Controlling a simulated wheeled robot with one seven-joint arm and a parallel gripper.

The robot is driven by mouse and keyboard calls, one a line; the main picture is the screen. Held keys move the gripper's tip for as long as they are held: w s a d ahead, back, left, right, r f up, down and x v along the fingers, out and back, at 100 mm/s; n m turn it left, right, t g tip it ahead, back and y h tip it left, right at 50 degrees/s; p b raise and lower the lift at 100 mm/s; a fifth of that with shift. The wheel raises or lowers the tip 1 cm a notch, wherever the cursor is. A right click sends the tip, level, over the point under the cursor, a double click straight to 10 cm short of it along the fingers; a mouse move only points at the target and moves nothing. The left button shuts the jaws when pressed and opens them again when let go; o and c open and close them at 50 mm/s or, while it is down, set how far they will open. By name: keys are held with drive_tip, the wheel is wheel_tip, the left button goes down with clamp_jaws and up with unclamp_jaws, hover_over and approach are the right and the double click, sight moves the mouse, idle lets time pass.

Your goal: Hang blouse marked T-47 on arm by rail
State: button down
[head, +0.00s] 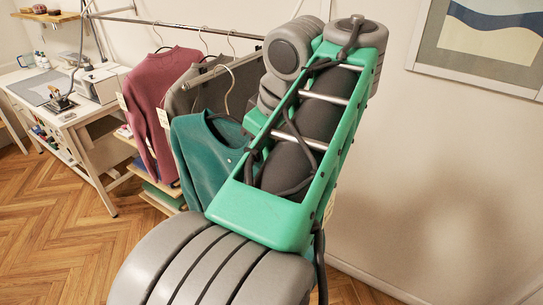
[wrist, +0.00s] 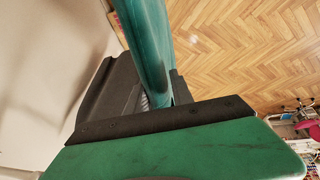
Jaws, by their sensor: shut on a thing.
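A teal blouse (head: 205,150) on a hanger shows in the head view, partly behind my arm. Its pale hanger hook (head: 231,88) stands just below a straight metal arm (head: 215,71) by the rail; I cannot tell whether they touch. In the wrist view my gripper (wrist: 158,98) is shut on the teal blouse (wrist: 148,45), which rises between the dark fingers. The gripper is hidden behind my arm in the head view. Pale tags show near the garments, but their writing is too small to read.
The rail (head: 180,25) also carries a maroon top (head: 150,95) and a grey garment (head: 185,95), close beside the teal one. A white sewing table (head: 75,115) stands at left. A framed picture (head: 425,60) hangs on the right wall. Wooden floor (head: 60,240) is clear at front left.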

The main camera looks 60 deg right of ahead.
sight(235, 137)
drive_tip(key=shift+w+a+b, duration=0.1)
drive_tip(key=shift+w+b, duration=0.85)
drive_tip(key=shift+w, duration=2.25)
drive_tip(key=shift+s+f+b, duration=0.1)
drive_tip(key=shift+f+b, duration=0.75)
drive_tip(key=shift+f, duration=0.2)
drive_tip(key=c, duration=1)
unclamp_jaws()
drive_tip(key=shift+c, duration=0.2)
drive_tip(key=shift+r, duration=0.1)
